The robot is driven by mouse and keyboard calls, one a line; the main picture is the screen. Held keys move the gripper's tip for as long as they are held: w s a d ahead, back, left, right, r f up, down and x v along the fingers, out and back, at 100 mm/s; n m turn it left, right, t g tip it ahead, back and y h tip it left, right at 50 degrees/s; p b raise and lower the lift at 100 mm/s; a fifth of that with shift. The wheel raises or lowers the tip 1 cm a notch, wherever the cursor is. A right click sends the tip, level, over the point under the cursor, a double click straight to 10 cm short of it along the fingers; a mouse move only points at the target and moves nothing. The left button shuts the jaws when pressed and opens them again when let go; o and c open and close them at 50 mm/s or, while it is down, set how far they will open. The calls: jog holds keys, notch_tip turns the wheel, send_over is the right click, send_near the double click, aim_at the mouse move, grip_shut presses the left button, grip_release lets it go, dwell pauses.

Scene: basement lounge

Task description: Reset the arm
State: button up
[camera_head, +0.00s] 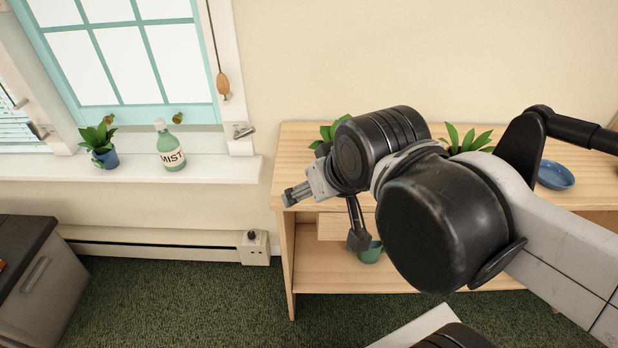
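My arm reaches in from the right side of the view and crosses in front of a light wooden shelf unit. My gripper (328,217) is at its end, in front of the shelf's left part and above its lower board. Its two fingers are spread apart, one toward the left and one pointing down, with nothing seen between them. The downward finger overlaps a green pot (371,254) in the picture; I cannot tell how far apart they are in depth.
The wooden shelf (300,140) carries leafy plants (468,139), partly hidden by my arm, and a blue dish (555,175). The windowsill (215,170) holds a potted plant (101,147) and a MIST bottle (170,148). A grey cabinet (45,290) stands lower left. Green carpet (190,305) is clear between.

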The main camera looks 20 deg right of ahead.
dwell(0.3)
notch_tip(320, 180, up, 6)
jog(key=p, duration=0.6)
jog(key=shift+r, duration=0.15)
dwell(0.5)
